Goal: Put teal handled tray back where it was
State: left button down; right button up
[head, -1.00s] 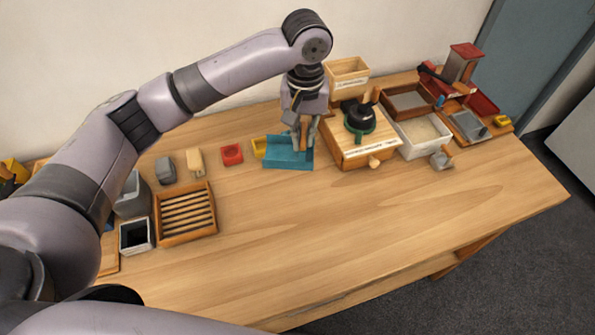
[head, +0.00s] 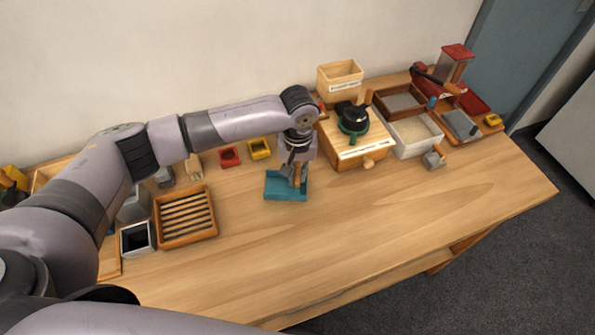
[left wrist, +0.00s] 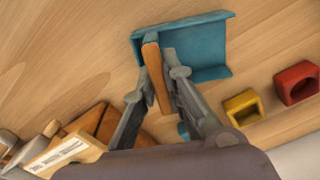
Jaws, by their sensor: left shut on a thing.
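The teal tray (head: 280,192) with its wooden handle is at the middle of the table in the head view. My left gripper (head: 297,178) points down at it and is shut on the handle. The left wrist view shows the wooden handle (left wrist: 153,70) between the two fingers of the left gripper (left wrist: 160,76), with the teal tray (left wrist: 190,45) just beyond. I cannot tell whether the tray touches the table or hangs slightly above it. My right gripper is not in view.
Behind the tray are a yellow block (head: 259,149) and a red block (head: 229,156). A wooden box (head: 372,152) with a black and green device stands to the right. A slatted wooden tray (head: 214,233) lies to the left. The table's front middle is clear.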

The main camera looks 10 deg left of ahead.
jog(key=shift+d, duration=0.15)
pick_arm(q)
jog(key=c, duration=1.7)
grip_release()
jog(key=shift+f, duration=0.1)
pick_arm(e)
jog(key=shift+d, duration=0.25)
pick_arm(q)
notch_tip(320, 180, up, 12)
jog(key=b, duration=0.2)
jog(key=shift+r+b, duration=0.2)
jog(key=shift+b, duration=0.1)
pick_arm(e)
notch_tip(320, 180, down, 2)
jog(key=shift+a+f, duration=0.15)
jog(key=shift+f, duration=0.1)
